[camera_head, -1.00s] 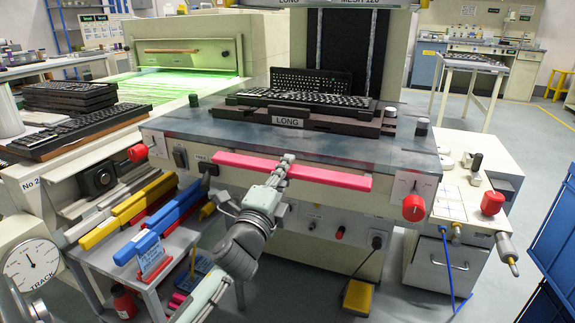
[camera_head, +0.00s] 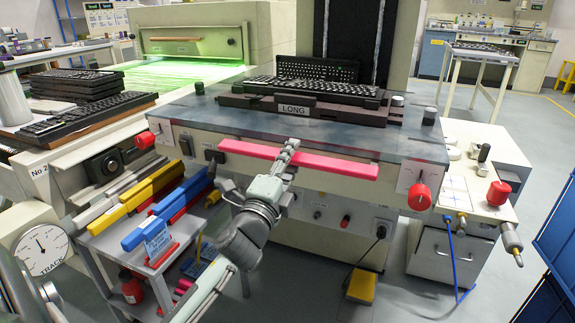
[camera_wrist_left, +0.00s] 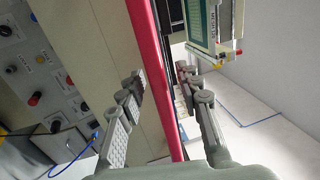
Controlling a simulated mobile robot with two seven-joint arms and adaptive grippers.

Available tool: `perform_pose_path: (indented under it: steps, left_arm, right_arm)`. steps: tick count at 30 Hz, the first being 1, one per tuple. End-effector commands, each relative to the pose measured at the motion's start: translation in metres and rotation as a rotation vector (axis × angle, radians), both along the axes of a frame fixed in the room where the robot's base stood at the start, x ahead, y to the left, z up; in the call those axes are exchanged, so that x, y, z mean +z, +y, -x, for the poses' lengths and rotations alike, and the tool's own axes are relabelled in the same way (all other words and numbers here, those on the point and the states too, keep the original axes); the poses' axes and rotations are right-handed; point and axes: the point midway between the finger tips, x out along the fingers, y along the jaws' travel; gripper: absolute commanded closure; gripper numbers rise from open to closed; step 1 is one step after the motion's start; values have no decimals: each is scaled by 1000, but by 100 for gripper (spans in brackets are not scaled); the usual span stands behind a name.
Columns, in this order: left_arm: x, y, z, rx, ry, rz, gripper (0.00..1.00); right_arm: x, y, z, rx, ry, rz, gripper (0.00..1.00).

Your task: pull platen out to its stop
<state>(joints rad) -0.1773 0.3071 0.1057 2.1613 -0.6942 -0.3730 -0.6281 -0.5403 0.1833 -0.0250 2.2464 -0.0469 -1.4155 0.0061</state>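The platen appears to be the blue-grey slab (camera_head: 395,140) at the front of the press; its front edge stands above a long red-pink bar (camera_head: 335,166). My left gripper (camera_head: 291,147) is at the middle of this bar. In the left wrist view the bar (camera_wrist_left: 164,90) runs between the two fingers of my left gripper (camera_wrist_left: 160,78). The fingers stand apart on either side of it, with a visible gap on the left finger's side. Contact on the right finger's side is unclear. My right gripper is out of view.
A dark keyboard frame with a LONG label (camera_head: 294,109) rests on the slab. Red knobs sit left (camera_head: 145,140) and right (camera_head: 419,197) of the bar. A small table with blue and yellow squeegees (camera_head: 170,215) stands at left. Floor in front is partly clear.

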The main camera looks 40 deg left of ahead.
Motion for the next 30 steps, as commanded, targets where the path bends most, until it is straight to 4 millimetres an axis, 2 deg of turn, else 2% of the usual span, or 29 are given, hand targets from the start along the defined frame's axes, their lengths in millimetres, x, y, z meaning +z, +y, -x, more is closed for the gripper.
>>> perform_pose_path:
  steps: [5, 12, 18, 24, 30]
  left_arm:
    - [-6, -5, 21, 2, 3, 3, 66]
    - [-17, -16, 71, 3, 6, 5, 66]
    - [-23, -24, 102, 2, 3, 4, 66]
    - [-25, -27, 113, 1, 2, 1, 66]
    - [-25, -27, 114, 0, 1, 0, 66]
  right_arm:
    - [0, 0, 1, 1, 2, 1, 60]
    - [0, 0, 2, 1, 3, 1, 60]
    - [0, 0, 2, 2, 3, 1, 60]
    - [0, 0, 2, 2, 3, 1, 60]
    - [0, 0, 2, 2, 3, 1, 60]
